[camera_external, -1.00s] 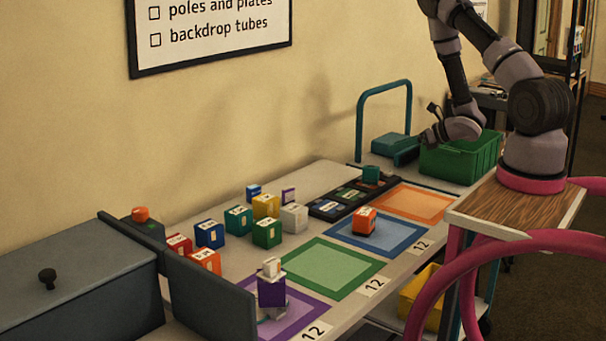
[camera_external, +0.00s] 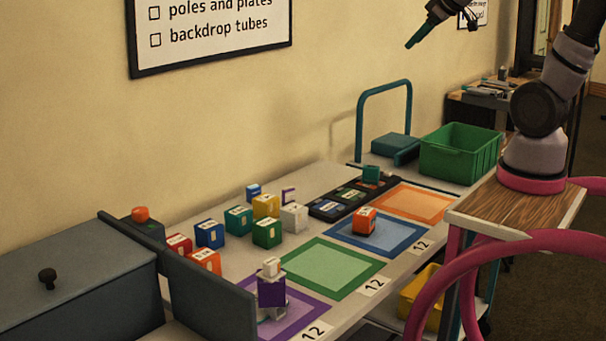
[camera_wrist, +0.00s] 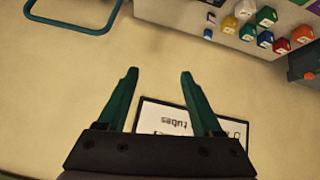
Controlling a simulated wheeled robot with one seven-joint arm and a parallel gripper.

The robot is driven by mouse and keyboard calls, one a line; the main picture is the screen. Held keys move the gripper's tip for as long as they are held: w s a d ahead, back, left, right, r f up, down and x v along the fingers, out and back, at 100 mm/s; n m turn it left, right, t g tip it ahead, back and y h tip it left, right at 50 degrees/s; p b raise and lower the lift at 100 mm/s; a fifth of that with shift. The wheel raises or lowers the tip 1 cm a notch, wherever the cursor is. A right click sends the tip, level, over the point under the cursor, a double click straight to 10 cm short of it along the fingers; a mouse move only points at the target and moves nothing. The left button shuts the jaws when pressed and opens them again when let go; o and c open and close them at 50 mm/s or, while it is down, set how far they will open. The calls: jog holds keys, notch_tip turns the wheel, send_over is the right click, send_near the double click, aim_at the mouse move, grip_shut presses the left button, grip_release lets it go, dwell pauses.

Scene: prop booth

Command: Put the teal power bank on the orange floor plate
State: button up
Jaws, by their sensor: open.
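A teal block with a pale label (camera_external: 238,221), which I take to be the teal power bank, stands on the table among other coloured blocks. It also seems to show at the top of the wrist view (camera_wrist: 248,32). The orange floor plate (camera_external: 411,204) lies flat at the far right end of the table, and its visible surface is bare. My gripper (camera_wrist: 159,72) is open with nothing between its fingers. It is high up by the wall, well above and away from the blocks.
Green (camera_external: 331,267), blue and purple plates line the table's front; an orange block (camera_external: 364,220) sits on the blue one. A black tray (camera_external: 352,197) holding a teal item (camera_external: 371,174) is beside the orange plate. A green crate (camera_external: 460,152) and teal handle (camera_external: 384,90) stand beyond.

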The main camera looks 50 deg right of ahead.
jog(key=s+a+r+m+g+y, duration=0.1)
jog(key=s+a+r+m+y, duration=0.1)
jog(key=s+a+m, duration=0.4)
jog(key=s+a+r, duration=0.1)
jog(key=s+a, duration=0.1)
jog(key=s, duration=0.3)
jog(key=shift+y, duration=0.3)
